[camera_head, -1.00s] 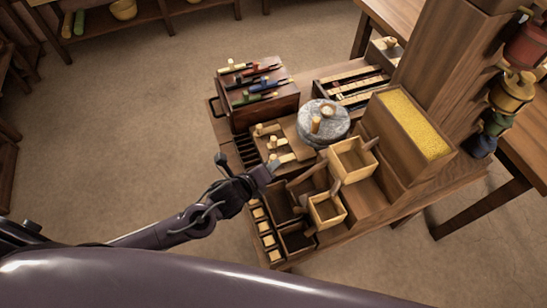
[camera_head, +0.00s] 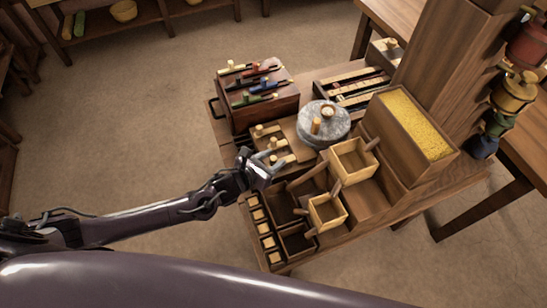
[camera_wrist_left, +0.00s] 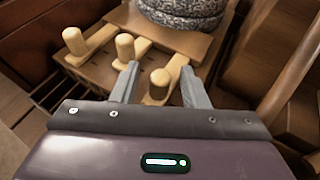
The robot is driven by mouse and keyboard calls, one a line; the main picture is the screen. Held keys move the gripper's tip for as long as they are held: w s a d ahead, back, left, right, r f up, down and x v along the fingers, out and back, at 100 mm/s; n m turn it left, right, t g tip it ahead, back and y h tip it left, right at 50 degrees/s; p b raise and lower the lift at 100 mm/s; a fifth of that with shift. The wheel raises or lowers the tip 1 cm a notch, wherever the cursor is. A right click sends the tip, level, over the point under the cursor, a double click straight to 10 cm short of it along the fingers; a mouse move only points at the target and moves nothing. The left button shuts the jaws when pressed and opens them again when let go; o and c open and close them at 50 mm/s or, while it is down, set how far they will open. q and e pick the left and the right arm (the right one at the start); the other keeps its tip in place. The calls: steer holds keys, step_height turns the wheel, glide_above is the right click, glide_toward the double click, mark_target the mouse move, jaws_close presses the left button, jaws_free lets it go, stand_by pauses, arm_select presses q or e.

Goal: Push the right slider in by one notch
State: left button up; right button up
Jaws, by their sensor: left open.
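A wooden block (camera_head: 291,134) carries three pale sliders with upright round pegs, beside the grey millstone. The right slider (camera_wrist_left: 160,83) is the nearest one to me in the head view. In the left wrist view its peg stands between my two fingers, with its bar running away toward the stone. The middle slider (camera_wrist_left: 125,47) and the left slider (camera_wrist_left: 74,42) lie to the left of it. My left gripper (camera_head: 274,163) is open around the right slider's peg, with no clear contact. My fingers partly hide this slider in the head view. My right gripper is not in view.
The round millstone (camera_head: 323,121) sits behind the block. A dark box with coloured sliders (camera_head: 260,103) stands at the left back. Small open wooden boxes (camera_head: 327,211) stand to the right of my gripper. The floor at left is free.

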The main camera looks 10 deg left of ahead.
arm_select(q)
steer(key=shift+w+d+f, duration=0.2)
steer(key=shift+w, duration=0.15)
jaws_close()
steer(key=shift+w+d+b, duration=0.45)
steer(key=shift+d, duration=0.3)
steer(key=shift+w+d, duration=0.3)
steer(key=shift+d, duration=0.05)
jaws_free()
steer(key=shift+s+a, duration=0.1)
